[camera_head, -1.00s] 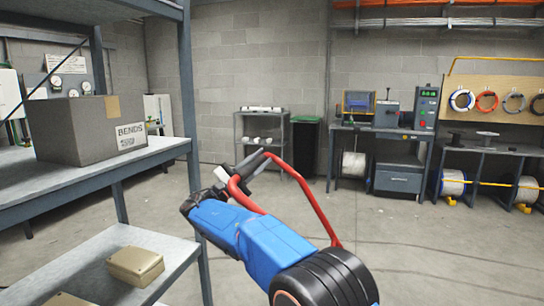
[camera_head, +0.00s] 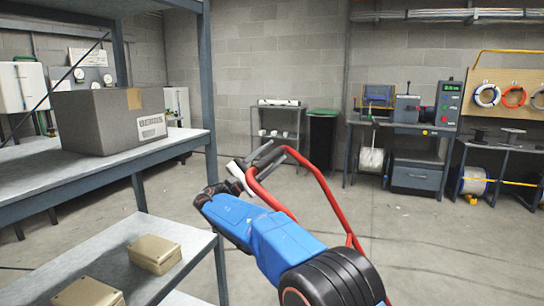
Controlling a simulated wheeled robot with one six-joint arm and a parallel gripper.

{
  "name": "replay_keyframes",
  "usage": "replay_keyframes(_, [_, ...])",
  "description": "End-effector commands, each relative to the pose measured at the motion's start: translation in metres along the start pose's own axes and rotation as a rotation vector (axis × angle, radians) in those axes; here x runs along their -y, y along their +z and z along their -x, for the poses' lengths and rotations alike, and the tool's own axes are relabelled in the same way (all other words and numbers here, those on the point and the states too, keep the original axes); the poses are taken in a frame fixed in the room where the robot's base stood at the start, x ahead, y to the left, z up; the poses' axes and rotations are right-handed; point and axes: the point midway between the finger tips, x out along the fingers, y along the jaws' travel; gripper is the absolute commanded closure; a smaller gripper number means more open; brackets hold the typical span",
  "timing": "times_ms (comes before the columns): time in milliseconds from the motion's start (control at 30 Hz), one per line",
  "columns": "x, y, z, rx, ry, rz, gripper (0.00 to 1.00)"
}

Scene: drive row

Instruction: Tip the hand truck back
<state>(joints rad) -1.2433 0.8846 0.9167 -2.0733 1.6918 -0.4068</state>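The hand truck's red tubular frame (camera_head: 322,190) shows in front of me, with dark handle grips (camera_head: 266,157) at its upper end. Its lower part is hidden behind my blue arm and below the picture edge. My gripper (camera_head: 240,176), with pale fingers at the end of my arm, is right at the handle end, beside the red tube. The fingers overlap the handle in the picture. I cannot tell whether they are closed on it or only close to it.
A shelf rack (camera_head: 212,110) stands close on the left, with a grey carton (camera_head: 95,125) above and tan boxes (camera_head: 154,253) below. A workbench (camera_head: 400,127) with machines, a dark bin (camera_head: 322,135) and a small rack (camera_head: 278,108) line the back wall. The floor beyond is open.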

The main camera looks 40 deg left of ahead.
Motion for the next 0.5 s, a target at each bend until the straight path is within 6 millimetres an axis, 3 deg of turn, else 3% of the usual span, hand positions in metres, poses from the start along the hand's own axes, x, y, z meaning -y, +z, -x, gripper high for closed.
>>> replay_keyframes(233, [0.0, 0.0, 0.012, 0.001, -0.001, 0.0, 0.57])
replay_keyframes(500, [0.0, 0.0, 0.062, -0.001, 0.0, 0.0, 0.57])
